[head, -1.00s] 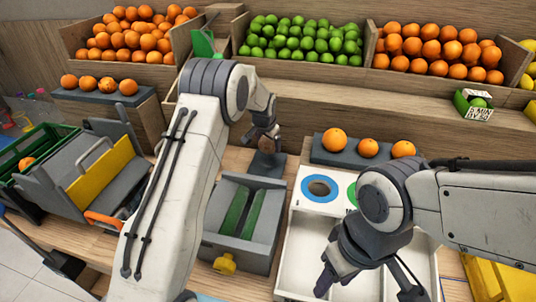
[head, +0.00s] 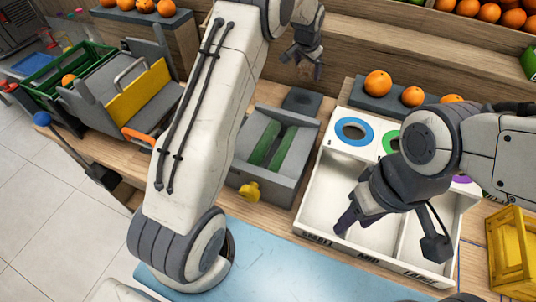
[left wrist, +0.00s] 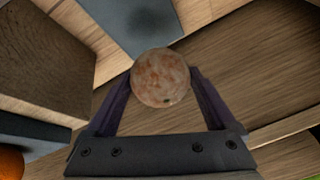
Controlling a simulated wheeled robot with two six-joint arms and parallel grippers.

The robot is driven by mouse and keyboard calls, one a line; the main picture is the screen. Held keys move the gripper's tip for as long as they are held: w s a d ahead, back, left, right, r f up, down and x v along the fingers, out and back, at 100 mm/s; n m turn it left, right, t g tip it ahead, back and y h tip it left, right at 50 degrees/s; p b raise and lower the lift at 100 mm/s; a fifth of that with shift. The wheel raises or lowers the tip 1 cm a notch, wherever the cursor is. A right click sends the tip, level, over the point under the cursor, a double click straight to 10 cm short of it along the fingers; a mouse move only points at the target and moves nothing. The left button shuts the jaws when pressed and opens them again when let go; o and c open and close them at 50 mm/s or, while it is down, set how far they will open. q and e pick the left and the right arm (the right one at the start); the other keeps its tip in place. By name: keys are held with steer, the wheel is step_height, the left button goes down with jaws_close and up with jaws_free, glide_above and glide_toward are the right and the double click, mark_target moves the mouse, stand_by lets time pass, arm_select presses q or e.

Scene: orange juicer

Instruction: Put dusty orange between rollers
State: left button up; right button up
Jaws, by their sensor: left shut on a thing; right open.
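The dusty orange (left wrist: 160,77), pale and mottled brown, is held between the two fingers of my left gripper (left wrist: 158,95) in the left wrist view. In the head view my left gripper (head: 308,66) is above and behind a dark square pad (head: 302,100), with the orange (head: 317,73) small and partly hidden. The two green rollers (head: 265,143) lie side by side in a grey juicer housing (head: 246,163), in front of the pad. Nothing shows on them. My right gripper (head: 356,221) is open and empty over the white sorting box.
The white compartment box (head: 325,182) with coloured ring holes stands right of the juicer. Oranges sit on a grey block (head: 391,104) behind it. A yellow crate (head: 507,255) is at right.

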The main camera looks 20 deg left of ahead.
arm_select(q)
steer(key=shift+s+r, duration=0.3)
steer(key=shift+s, duration=0.2)
steer(key=s+r+b, duration=0.1)
steer(key=s+r, duration=0.1)
steer(key=s, duration=1.2)
steer(key=s+r+b, duration=0.2)
steer(key=s, duration=1.2)
steer(key=shift+s+b, duration=0.3)
steer(key=shift+s, duration=0.1)
steer(key=shift+d+f, duration=0.1)
steer(key=f+b, duration=0.1)
steer(key=f, duration=0.1)
steer(key=f+b, duration=0.2)
steer(key=w+f+b, duration=0.1)
steer(key=f+b, duration=0.1)
steer(key=shift+f, duration=0.25)
